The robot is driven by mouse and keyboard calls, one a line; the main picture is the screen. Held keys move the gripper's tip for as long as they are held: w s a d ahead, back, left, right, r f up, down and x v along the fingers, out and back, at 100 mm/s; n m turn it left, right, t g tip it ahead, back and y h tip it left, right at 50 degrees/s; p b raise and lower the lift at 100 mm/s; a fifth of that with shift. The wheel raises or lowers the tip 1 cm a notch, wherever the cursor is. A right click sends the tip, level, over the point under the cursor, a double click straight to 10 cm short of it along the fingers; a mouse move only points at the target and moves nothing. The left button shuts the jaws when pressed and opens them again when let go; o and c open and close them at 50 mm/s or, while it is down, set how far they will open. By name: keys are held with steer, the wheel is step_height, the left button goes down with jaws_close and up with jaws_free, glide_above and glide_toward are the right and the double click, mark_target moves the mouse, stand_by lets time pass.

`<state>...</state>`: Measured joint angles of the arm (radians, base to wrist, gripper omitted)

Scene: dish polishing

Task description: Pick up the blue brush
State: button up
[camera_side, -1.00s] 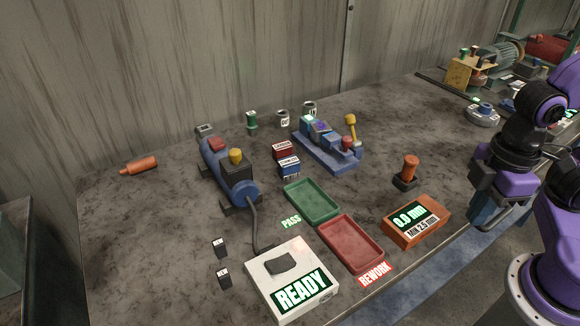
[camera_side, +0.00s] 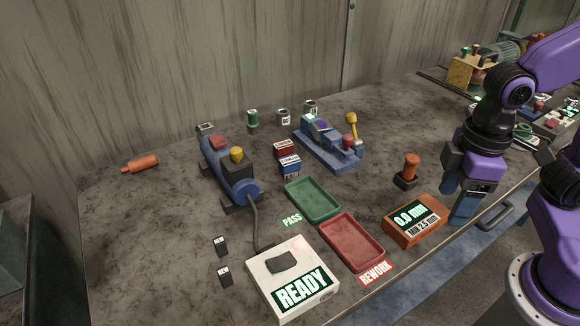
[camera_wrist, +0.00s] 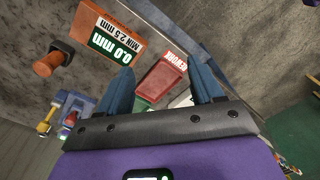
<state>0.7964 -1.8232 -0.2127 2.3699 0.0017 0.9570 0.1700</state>
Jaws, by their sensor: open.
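The likeliest blue brush is a small blue block with a white label (camera_side: 290,167), standing on the bench just in front of a similar red block (camera_side: 284,150). It sits behind the green tray and left of the blue fixture. I cannot make it out in the wrist view. My gripper (camera_side: 463,205) is at the right side of the bench, just right of the orange gauge box and well away from the blue block. In the wrist view my gripper (camera_wrist: 163,78) shows two blue fingers spread apart with nothing held between them.
The green PASS tray (camera_side: 312,213), red REWORK tray (camera_side: 381,256), orange gauge box (camera_side: 402,236) and an orange-handled tool (camera_side: 411,165) stand between. A blue fixture with a yellow lever (camera_side: 352,132) is near the block.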

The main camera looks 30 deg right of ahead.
steer(key=w+a+r+m, duration=0.3)
steer(key=w+a+m, duration=0.4)
steer(key=w, duration=0.4)
steer(key=m, duration=2.2)
glide_above(290, 159)
step_height(290, 159, down, 2)
steer(key=f, duration=1.1)
steer(key=shift+w+a+f, duration=0.1)
steer(key=shift+a+f, duration=0.1)
steer(key=shift+f, duration=0.1)
steer(key=shift+s+d+f, duration=0.1)
steer(key=shift+f, duration=1.25)
steer(key=shift+s+d+f, duration=0.1)
steer(key=shift+f, duration=1.2)
steer(key=c, duration=1.1)
